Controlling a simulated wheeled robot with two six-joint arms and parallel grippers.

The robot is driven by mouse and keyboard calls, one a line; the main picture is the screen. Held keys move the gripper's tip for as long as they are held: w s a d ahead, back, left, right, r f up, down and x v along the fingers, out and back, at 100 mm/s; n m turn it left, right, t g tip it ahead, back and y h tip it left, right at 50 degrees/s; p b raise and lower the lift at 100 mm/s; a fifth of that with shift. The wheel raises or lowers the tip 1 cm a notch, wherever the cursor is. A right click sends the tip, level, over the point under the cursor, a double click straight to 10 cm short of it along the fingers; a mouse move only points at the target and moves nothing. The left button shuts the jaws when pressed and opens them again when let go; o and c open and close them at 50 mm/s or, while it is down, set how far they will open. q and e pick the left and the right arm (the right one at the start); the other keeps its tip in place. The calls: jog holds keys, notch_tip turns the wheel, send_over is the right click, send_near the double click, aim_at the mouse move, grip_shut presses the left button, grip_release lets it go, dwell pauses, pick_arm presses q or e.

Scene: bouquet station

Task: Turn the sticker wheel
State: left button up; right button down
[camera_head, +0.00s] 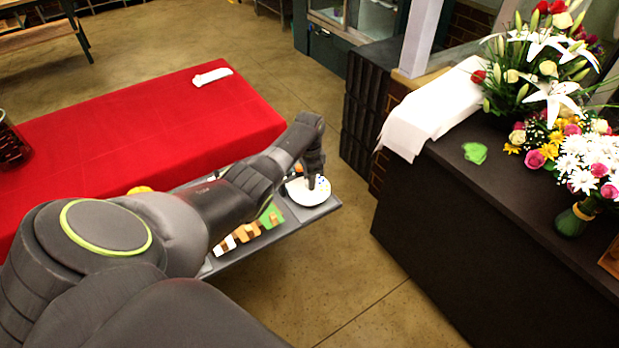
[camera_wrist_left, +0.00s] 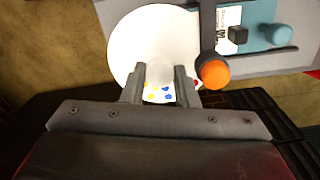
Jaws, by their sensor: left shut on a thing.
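The sticker wheel (camera_head: 302,195) is a white disc with small coloured dots, at the far right end of a narrow grey board. In the left wrist view the wheel (camera_wrist_left: 135,45) fills the upper middle, with blue and yellow dots near its lower edge. My left gripper (camera_head: 317,184) reaches down over the wheel. In the left wrist view the gripper (camera_wrist_left: 160,75) has its two fingers on either side of a pale round knob (camera_wrist_left: 160,72) on the wheel and is shut on it. The fingers hide part of the wheel. My right gripper is not in view.
An orange-tipped dark lever (camera_wrist_left: 213,74) is close beside the fingers, near a teal part (camera_wrist_left: 265,35). The grey board (camera_head: 325,208) carries other coloured items. A red-covered table (camera_head: 130,135) stands behind; a dark counter (camera_head: 470,220) with flowers (camera_head: 545,60) is right, across open floor.

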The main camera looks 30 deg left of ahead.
pick_arm(q)
jog(key=shift+w+m, duration=0.1)
jog(key=shift+m, duration=1.1)
jog(key=shift+r, duration=0.1)
jog(key=o, duration=1)
notch_tip(320, 180, up, 17)
jog(key=b, duration=0.2)
jog(key=shift+a+r, duration=0.15)
